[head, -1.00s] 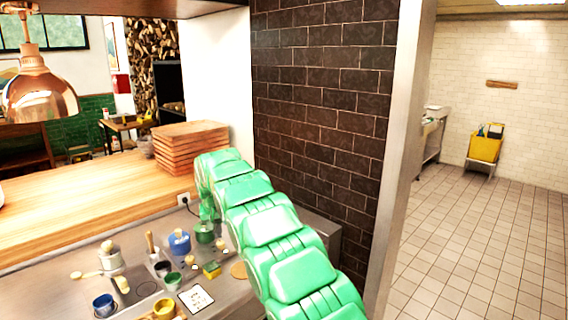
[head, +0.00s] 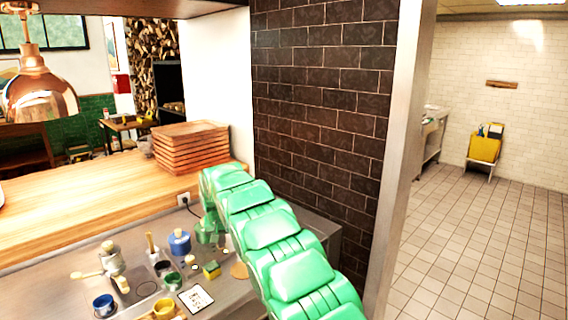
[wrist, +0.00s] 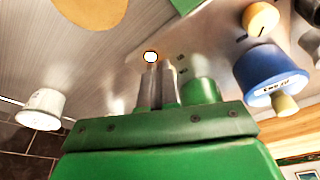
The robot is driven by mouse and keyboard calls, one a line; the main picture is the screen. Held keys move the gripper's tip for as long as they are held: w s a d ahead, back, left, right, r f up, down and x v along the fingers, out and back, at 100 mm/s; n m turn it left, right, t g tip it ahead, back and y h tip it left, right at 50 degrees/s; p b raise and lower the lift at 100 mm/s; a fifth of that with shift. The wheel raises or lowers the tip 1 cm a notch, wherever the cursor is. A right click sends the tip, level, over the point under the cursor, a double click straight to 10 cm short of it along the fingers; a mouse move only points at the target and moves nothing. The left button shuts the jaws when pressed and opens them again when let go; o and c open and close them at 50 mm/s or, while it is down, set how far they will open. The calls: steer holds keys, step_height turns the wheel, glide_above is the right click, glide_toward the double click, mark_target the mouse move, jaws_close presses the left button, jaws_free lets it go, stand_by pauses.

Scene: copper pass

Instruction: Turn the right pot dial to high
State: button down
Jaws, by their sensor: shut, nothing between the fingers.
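My gripper (wrist: 157,85) is shut and empty, its two metal fingers together just over the grey counter in the wrist view. A small bright round spot with an orange rim (wrist: 151,57) shows right at the fingertips, with short dark marks beside it. I cannot tell whether the fingers touch anything. A cream knob (wrist: 262,18) with a dark line stands at upper right, apart from the fingers. A labelled blue pot (wrist: 268,75) is right of the fingers and also shows in the head view (head: 179,242). No dial is clearly identifiable as the right pot's; my gripper may hide it.
A green cylinder (wrist: 203,92) is close to the fingers' right, and a white cup-like thing (wrist: 40,110) is at left. A brick wall (head: 320,110) stands behind my arm.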

steer(key=shift+f, duration=0.6)
steer(key=shift+s+a+f, duration=0.15)
steer(key=shift+f, duration=0.3)
steer(key=shift+d+r, duration=0.15)
steer(key=shift+d, duration=0.1)
steer(key=shift+s+a+r, duration=0.1)
steer(key=shift+s+r, duration=0.15)
steer(key=shift+r, duration=0.05)
step_height(320, 180, up, 6)
steer(key=shift+f, duration=0.1)
stand_by(0.3)
